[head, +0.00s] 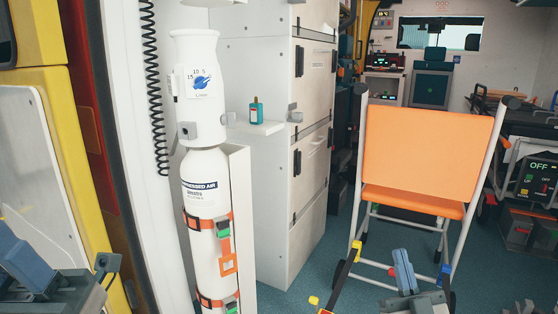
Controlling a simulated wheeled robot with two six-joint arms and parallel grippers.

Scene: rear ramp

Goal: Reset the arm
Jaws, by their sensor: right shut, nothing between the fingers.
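My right gripper (403,272) is at the bottom, right of the middle, in the head view. Its blue-grey fingers point up, are together and hold nothing. It shows in front of the lower part of an orange folding chair (428,140); I cannot tell how far apart they are. Part of my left gripper (28,268) shows at the lower left edge, in front of a yellow and white panel. Its blue-grey parts are cut off by the frame, so its opening cannot be made out.
A white compressed air cylinder (206,180) is strapped upright at the left. A white drawer cabinet (312,130) stands beside it, with a small green bottle (256,111) on a ledge. A stretcher (510,120) is at the right. Blue floor (300,285) shows between cabinet and chair.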

